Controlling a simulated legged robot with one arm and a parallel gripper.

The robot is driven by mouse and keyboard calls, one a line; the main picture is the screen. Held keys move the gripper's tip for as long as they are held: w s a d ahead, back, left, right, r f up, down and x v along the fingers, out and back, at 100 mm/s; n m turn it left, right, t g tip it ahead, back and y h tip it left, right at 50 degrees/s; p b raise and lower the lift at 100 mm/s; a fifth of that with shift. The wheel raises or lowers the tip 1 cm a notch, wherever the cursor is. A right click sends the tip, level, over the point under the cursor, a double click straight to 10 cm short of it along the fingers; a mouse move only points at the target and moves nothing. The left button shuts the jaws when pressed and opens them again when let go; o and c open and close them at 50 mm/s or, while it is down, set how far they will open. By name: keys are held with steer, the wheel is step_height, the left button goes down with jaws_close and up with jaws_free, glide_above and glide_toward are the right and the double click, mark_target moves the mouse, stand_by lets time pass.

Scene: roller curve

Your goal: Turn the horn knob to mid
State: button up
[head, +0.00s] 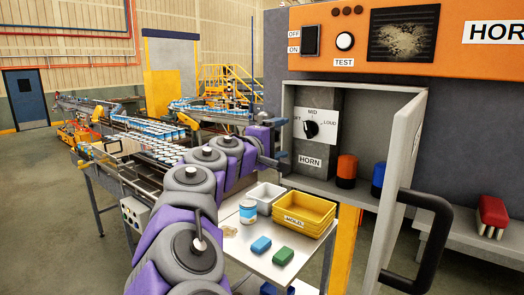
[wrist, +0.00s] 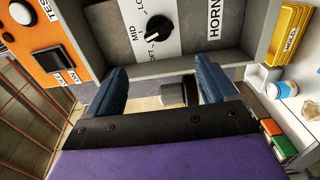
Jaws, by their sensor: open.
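The horn knob (head: 311,129) is a round black dial on a white plate (head: 326,117) inside an open grey cabinet; MID is printed above it, LOUD at right, and a partly hidden label at left. Its pale mark seems to face the left label or between it and MID; I cannot tell exactly. The wrist view shows the knob (wrist: 158,29) ahead of the fingers, with bare plate around it. My gripper (wrist: 164,80) is open, its two blue fingers apart and not touching the knob. In the head view my gripper (head: 279,143) is left of the plate.
The cabinet door (head: 396,190) stands open at right with a black handle (head: 420,235). Orange (head: 346,171) and blue (head: 378,178) parts stand inside the cabinet. A table below holds a yellow MOLD bin (head: 304,213), a white tray, a can and small blocks.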

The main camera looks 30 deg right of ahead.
steer(key=v, duration=0.6)
steer(key=shift+s+b, duration=0.25)
steer(key=shift+b, duration=0.2)
steer(key=shift+a+f, duration=0.1)
steer(key=shift+a, duration=0.1)
steer(key=n+p, duration=0.3)
steer(key=p, duration=0.4)
glide_toward(306, 131)
steer(key=x, duration=0.9)
steer(key=shift+s, duration=0.1)
steer(key=shift+n, duration=0.3)
steer(key=shift+a, duration=0.1)
